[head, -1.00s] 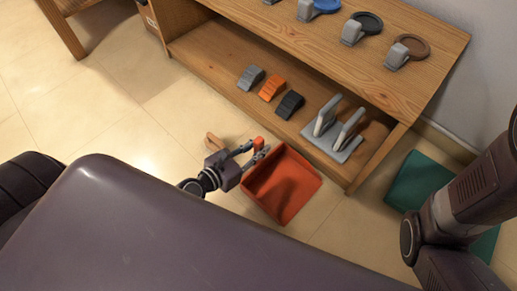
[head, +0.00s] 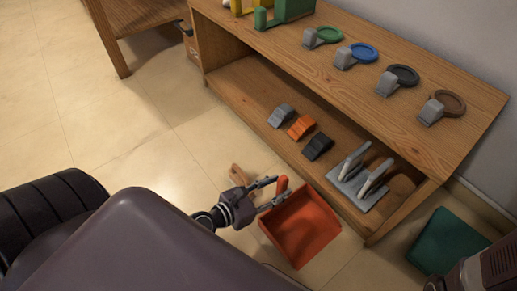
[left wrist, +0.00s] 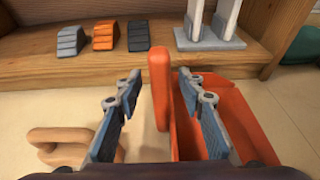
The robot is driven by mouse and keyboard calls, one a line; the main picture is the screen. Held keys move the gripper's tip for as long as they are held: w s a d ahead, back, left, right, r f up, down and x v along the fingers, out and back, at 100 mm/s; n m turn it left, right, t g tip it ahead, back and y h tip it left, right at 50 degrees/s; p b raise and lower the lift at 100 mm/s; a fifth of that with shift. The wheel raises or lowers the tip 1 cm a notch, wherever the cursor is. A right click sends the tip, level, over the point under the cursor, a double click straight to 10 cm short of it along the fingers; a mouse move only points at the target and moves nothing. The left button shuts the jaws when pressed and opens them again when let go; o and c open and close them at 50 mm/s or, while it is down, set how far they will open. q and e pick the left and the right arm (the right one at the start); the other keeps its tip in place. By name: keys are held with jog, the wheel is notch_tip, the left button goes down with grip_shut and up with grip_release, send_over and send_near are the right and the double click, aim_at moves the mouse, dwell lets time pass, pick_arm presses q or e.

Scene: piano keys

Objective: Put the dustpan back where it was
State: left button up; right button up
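The red-orange dustpan (head: 302,232) lies on the floor in front of the wooden shelf unit. Its upright handle (left wrist: 159,85) stands between the two fingers of my left gripper (head: 282,188). In the left wrist view my left gripper (left wrist: 160,76) is open, with a visible gap on both sides of the handle. The pan's tray (left wrist: 238,105) is partly hidden behind the right finger. My right arm shows only at the lower right corner of the head view, and its gripper is out of the picture.
The lower shelf (head: 240,82) holds grey, orange and black wedge blocks (head: 302,127) and a grey stand with two upright plates (head: 362,180). Several coloured ring pieces sit on top. A wooden loop-shaped piece (left wrist: 75,143) lies left of the dustpan. A green panel (head: 447,242) lies at right.

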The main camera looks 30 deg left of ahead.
pick_arm(q)
jog(key=b+v, duration=0.1)
jog(key=v, duration=0.9)
jog(key=shift+w, duration=0.15)
